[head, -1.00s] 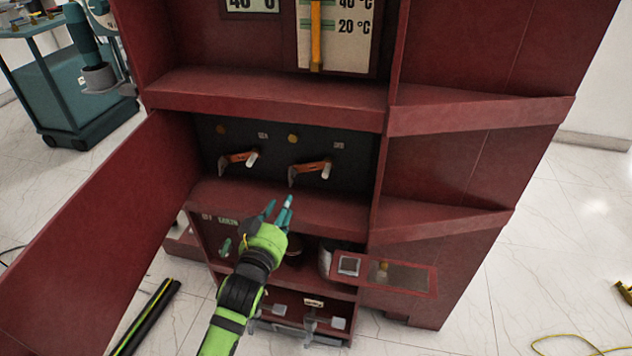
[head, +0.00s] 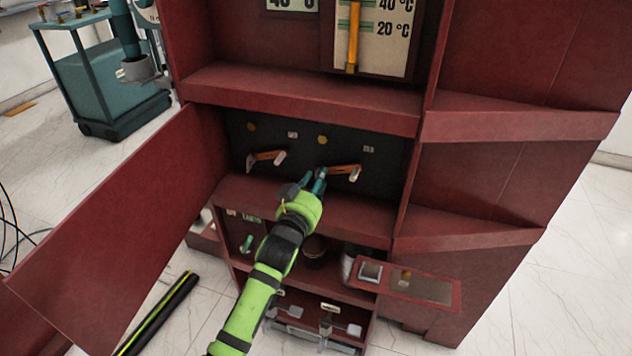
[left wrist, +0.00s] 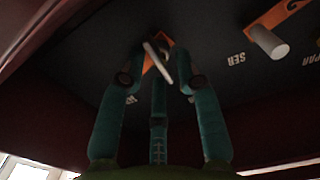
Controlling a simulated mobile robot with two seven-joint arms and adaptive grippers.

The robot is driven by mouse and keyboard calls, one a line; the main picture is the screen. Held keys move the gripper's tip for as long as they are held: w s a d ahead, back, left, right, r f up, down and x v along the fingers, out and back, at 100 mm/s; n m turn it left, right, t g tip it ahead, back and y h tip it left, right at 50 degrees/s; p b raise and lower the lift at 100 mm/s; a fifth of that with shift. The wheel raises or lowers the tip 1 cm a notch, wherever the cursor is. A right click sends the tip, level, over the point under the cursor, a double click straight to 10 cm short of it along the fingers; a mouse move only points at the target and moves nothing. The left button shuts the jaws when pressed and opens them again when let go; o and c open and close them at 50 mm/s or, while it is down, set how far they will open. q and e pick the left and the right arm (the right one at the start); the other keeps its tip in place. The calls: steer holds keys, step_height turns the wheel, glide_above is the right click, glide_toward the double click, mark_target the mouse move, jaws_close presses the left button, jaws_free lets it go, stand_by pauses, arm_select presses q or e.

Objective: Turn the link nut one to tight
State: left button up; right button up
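Two orange links sit on the dark panel inside the red cabinet: a left link (head: 267,157) and a right link (head: 344,167), each with a pale round peg at its right end. My left gripper (head: 317,178) is at the left end of the right link. In the left wrist view its teal fingers (left wrist: 160,78) are spread around a thin grey bar (left wrist: 158,62) in front of orange metal. A gap shows between the fingers, and I cannot tell whether they touch the bar. Which fastener is link nut one is unclear. My right gripper is out of view.
A red door (head: 120,225) stands open on the left. A shelf ledge (head: 300,98) overhangs the panel, and another lies below it. A hinged flap (head: 425,287) sticks out at lower right. A teal cart (head: 100,85) stands behind at left.

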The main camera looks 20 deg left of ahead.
arm_select(q)
jaws_close()
